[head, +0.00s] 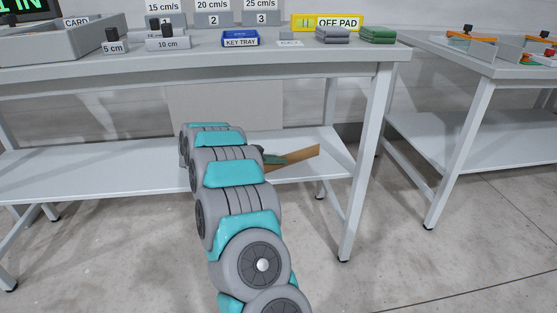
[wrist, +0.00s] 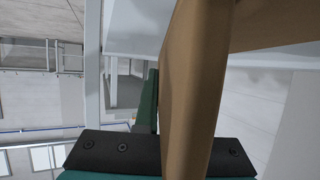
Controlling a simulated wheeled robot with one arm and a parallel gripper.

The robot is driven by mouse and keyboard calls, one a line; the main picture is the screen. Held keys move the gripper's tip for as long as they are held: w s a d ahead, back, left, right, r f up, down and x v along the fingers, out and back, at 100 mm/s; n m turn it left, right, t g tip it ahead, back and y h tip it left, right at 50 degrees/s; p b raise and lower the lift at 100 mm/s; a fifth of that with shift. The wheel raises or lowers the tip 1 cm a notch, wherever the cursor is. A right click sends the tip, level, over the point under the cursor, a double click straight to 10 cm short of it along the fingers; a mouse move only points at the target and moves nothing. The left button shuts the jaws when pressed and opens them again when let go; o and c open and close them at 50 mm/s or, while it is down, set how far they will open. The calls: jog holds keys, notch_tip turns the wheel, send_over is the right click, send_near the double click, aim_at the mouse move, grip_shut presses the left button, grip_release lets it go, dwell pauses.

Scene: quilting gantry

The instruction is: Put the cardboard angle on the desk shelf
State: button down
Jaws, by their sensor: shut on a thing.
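The brown cardboard angle (head: 303,155) sticks out to the right of my gripper (head: 273,159) in the head view, tilted slightly upward. In the wrist view the cardboard angle (wrist: 190,90) runs large and close past the jaws, and one green finger lies along its left side. The other finger is hidden behind the cardboard. My gripper is shut on it. The desk shelf (head: 90,178) is the pale lower board under the desk. My gripper and the cardboard appear over the shelf's right part; I cannot tell whether they touch it.
A desk leg (head: 366,160) stands right of the cardboard. The shelf's left part is clear. A second table (head: 480,60) stands at right.

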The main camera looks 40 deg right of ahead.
jog(key=c, duration=1)
grip_release()
jog(key=shift+r, duration=0.1)
